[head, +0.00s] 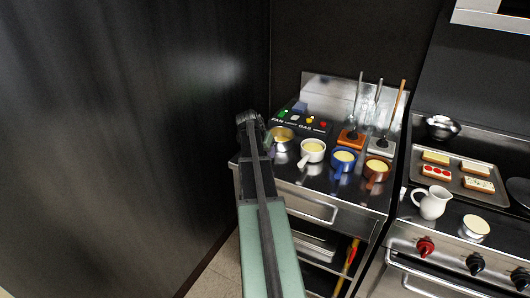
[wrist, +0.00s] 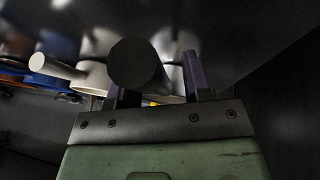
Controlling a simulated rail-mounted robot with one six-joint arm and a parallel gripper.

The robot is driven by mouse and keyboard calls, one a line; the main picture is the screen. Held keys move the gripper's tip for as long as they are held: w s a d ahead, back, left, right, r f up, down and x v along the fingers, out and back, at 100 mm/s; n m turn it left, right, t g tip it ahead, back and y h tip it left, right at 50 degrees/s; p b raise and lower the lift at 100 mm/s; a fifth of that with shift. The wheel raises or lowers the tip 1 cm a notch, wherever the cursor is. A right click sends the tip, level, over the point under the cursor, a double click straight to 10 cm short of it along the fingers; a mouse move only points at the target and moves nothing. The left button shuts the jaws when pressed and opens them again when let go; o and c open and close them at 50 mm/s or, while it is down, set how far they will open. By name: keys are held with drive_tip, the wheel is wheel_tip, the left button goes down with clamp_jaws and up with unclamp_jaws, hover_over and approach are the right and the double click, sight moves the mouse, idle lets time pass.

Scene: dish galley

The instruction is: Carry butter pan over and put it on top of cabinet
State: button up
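Several small pans with pale yellow contents stand in a row on the steel worktop: a metal pan (head: 284,133) at the left, then white (head: 312,151), blue (head: 344,159) and brown (head: 377,170) ones. I cannot tell for certain which is the butter pan; my gripper (head: 268,144) is at the metal one. In the wrist view its purple fingers (wrist: 158,88) are apart, with a dark round handle end (wrist: 137,63) in front of the left finger and a gap at the right. Whether the handle lies between the fingers is unclear. The steel cabinet (head: 312,207) has a drawer and open shelves below.
Utensils in holders (head: 352,137) and a labelled panel (head: 300,122) stand behind the pans. To the right are a tray of bread slices (head: 455,190), a white jug (head: 432,203) and a stove with knobs (head: 474,264). A dark wall (head: 120,140) closes the left side.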

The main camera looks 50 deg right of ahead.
drive_tip(key=p+v, duration=1.1)
drive_tip(key=v, duration=0.1)
drive_tip(key=shift+r, duration=0.2)
drive_tip(key=w+a+f+n+t+y, duration=0.2)
drive_tip(key=a+n, duration=0.8)
drive_tip(key=a, duration=2.4)
drive_tip(key=s+a+n+y, duration=0.1)
drive_tip(key=s+a+n, duration=0.1)
drive_tip(key=a, duration=0.6)
drive_tip(key=s+a+n+y, duration=0.1)
drive_tip(key=s+a+n, duration=0.1)
drive_tip(key=a, duration=0.6)
drive_tip(key=shift+s+r+n+g+y, duration=0.15)
drive_tip(key=shift+s+n+g+y, duration=0.25)
drive_tip(key=shift+n, duration=0.4)
drive_tip(key=shift+d, duration=0.1)
